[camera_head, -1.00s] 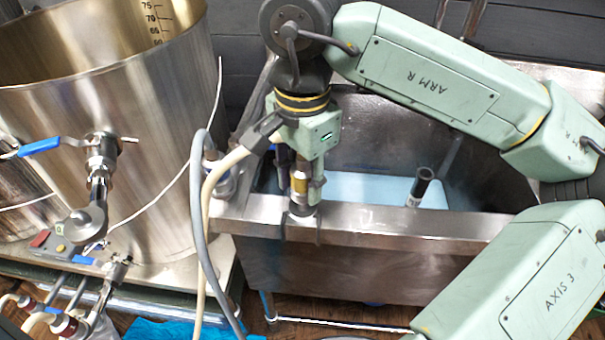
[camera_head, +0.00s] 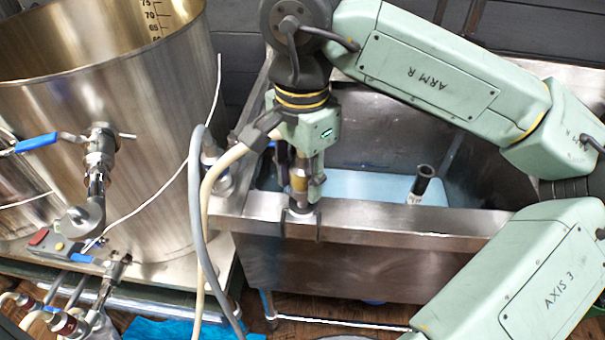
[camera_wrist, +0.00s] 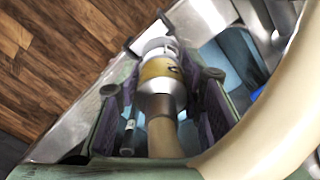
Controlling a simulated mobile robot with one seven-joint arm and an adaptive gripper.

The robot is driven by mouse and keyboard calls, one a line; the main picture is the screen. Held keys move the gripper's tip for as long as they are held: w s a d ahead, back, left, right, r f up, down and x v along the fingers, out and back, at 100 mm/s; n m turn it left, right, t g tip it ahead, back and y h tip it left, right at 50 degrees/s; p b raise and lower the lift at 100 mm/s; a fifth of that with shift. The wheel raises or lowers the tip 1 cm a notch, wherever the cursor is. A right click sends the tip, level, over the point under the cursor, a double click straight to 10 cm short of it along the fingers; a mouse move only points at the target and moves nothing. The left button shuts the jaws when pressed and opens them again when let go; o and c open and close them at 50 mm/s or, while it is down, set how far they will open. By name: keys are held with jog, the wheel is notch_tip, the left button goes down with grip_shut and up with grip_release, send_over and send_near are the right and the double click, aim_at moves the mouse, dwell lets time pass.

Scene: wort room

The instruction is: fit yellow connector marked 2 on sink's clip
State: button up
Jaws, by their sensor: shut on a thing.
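The yellow-banded metal connector (camera_head: 299,180) stands about upright at the sink's front rim, left of its middle. My gripper (camera_head: 305,178) is shut on it from above. In the wrist view the connector (camera_wrist: 160,72) lies between my two purple finger pads, with a dark mark on its yellow band too small to read surely. The sink's dark clip (camera_head: 301,231) hangs over the rim directly below the connector. The connector's lower end is at the clip; I cannot tell whether it is seated. A cream hose (camera_wrist: 260,105) curves past my gripper.
The steel sink (camera_head: 400,222) holds a light-blue surface (camera_head: 365,187) and an upright dark-topped tube (camera_head: 421,180). A large steel kettle (camera_head: 140,130) with a blue-handled valve (camera_head: 40,143) stands close on the left. Grey and cream hoses hang between kettle and sink.

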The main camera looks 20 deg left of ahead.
jog(key=shift+f+b, duration=1.35)
jog(key=shift+f, duration=0.05)
jog(key=o, duration=1.3)
jog(key=shift+r, duration=0.1)
jog(key=shift+o, duration=0.2)
